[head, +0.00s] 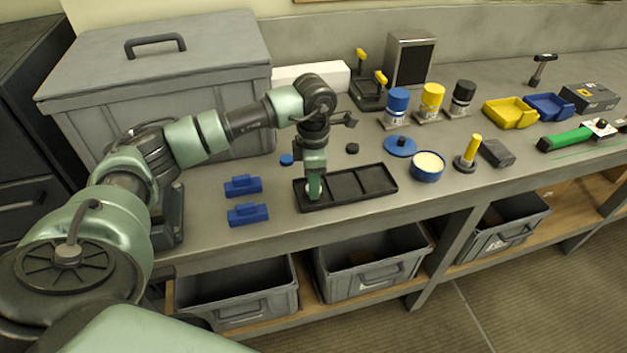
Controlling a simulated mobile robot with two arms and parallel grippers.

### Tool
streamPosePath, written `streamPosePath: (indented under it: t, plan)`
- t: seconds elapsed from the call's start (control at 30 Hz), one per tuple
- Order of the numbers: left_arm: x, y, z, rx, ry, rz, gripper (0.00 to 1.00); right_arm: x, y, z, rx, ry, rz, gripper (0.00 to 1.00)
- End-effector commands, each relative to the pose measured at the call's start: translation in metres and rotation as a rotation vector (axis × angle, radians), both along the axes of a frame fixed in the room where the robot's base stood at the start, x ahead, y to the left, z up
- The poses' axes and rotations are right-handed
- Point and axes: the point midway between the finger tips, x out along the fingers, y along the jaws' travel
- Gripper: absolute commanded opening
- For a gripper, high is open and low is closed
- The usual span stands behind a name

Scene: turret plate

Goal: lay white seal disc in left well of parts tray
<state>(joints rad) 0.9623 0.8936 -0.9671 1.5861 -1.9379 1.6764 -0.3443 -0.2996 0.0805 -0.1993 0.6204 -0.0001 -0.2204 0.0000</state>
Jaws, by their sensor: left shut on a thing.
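The parts tray (378,193) is a long black tray with several wells in a row, lying near the front edge of the bench. My left gripper (314,188) reaches down over the left well of the tray. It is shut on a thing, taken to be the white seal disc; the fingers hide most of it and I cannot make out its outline. I cannot tell whether it touches the well floor. The wells to the right look empty. My right gripper is not in view.
Two blue blocks (246,214) lie left of the tray. A blue round tin (428,168) with a pale top and a blue lid (400,146) stand to the right. A large grey lidded case (160,70) is behind my left arm. Open bins (370,262) sit below the bench.

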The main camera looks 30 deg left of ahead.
Motion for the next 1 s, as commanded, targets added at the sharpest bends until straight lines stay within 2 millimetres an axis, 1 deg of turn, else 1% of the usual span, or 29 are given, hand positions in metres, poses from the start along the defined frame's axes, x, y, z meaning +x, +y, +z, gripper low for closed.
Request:
streamPosePath:
  t: [1.0]
  plan:
    - [0.0000,0.0001,-0.0059,0.000,0.000,0.000,0.00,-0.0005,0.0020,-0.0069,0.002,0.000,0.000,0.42]
